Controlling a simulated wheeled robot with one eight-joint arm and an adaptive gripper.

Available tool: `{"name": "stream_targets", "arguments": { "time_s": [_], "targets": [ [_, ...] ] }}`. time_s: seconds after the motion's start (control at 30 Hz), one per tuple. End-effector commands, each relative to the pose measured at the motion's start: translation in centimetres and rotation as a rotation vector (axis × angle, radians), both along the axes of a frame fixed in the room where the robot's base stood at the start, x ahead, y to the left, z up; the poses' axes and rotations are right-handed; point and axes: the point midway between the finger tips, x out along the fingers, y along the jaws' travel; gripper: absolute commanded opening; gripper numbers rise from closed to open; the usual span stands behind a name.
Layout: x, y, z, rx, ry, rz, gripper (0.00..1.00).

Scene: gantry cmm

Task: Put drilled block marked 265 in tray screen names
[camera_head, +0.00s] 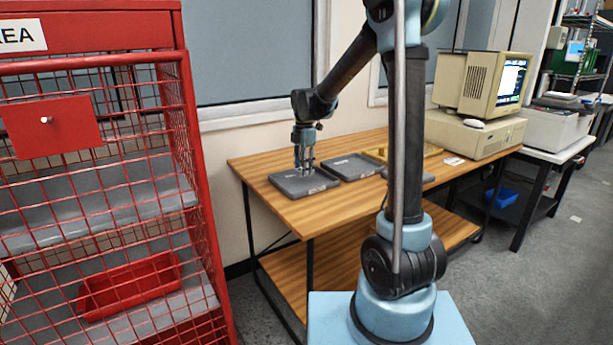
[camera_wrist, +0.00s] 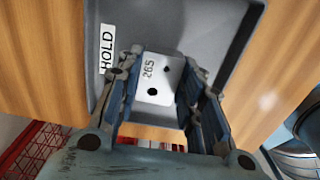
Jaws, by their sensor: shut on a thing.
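The drilled block (camera_wrist: 152,70) is pale, with dark holes and the number 265 on its face. My gripper (camera_wrist: 160,80) is shut on it, one finger on each side. Block and gripper are over the grey tray labelled HOLD (camera_wrist: 200,28); I cannot tell whether the block touches its floor. In the head view my gripper (camera_head: 304,168) points down over the leftmost tray (camera_head: 318,186), and the block cannot be made out there. The computer screen (camera_head: 511,82) is lit on the right, its text too small to read.
A second grey tray (camera_head: 352,167) lies to the right on the wooden table (camera_head: 300,215). A third tray (camera_head: 428,177) is partly hidden behind my arm. A yellowish object (camera_head: 378,152) lies behind. A red mesh cage (camera_head: 190,150) stands at the left.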

Motion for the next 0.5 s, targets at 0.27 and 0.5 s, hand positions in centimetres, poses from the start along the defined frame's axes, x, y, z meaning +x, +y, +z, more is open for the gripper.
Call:
{"name": "stream_targets", "arguments": {
  "time_s": [0.27,0.5],
  "targets": [
    [0.0,0.0,-3.0,0.000,0.000,0.000,0.08],
    [0.0,0.0,-3.1,0.000,0.000,0.000,0.08]
  ]
}}
